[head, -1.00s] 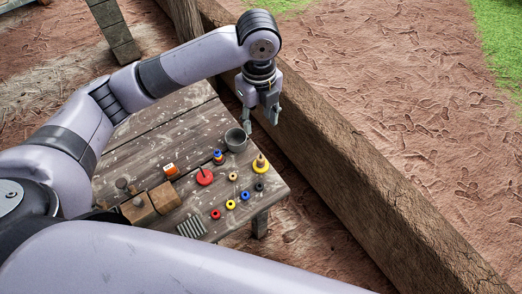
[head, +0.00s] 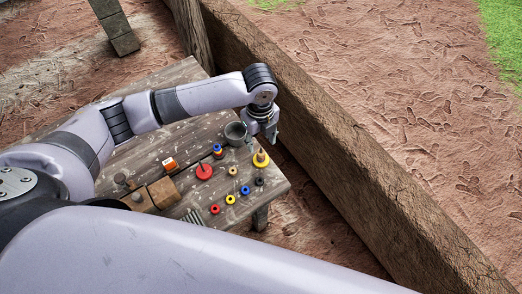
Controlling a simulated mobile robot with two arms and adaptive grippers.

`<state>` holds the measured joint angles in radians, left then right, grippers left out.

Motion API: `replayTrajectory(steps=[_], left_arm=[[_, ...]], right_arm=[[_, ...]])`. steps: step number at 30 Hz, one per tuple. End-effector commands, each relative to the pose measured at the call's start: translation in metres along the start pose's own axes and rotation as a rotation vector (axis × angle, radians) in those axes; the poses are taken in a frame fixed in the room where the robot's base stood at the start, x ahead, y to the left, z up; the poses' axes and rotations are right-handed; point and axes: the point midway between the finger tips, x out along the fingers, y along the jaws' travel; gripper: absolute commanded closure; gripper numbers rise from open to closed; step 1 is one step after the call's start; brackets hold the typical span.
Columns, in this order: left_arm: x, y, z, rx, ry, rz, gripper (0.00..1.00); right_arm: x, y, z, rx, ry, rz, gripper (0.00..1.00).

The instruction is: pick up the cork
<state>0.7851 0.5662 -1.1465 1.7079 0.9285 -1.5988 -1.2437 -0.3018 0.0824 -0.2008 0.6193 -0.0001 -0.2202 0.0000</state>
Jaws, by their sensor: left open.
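A small tan upright piece (head: 261,155), which looks like the cork, stands at the yellow disc (head: 261,163) near the right corner of the wooden table (head: 186,139). I cannot tell whether it rests on the disc or just behind it. My left gripper (head: 263,138) is open and empty, pointing down just above and behind the tan piece, at the table's far right edge. Its fingers look apart from the piece. My right gripper is out of view.
A grey cup (head: 236,133) stands just left of the gripper. A red disc (head: 204,172), several small coloured rings, an orange-and-white box (head: 170,164) and wooden blocks (head: 163,192) lie on the table. A long earthen wall (head: 330,145) runs close behind the table.

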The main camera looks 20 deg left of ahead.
Motion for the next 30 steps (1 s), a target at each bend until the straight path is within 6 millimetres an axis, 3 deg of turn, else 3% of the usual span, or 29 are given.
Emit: replayTrajectory(steps=[12,20,30], left_arm=[[0.049,0.000,-0.004,0.000,0.000,0.000,0.56],[0.053,0.000,-0.004,0.002,-0.001,-0.001,0.56],[0.052,0.000,-0.004,0.001,-0.001,-0.001,0.77]], right_arm=[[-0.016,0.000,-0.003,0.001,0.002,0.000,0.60],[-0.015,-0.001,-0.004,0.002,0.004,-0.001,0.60],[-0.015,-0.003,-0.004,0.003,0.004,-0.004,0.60]])
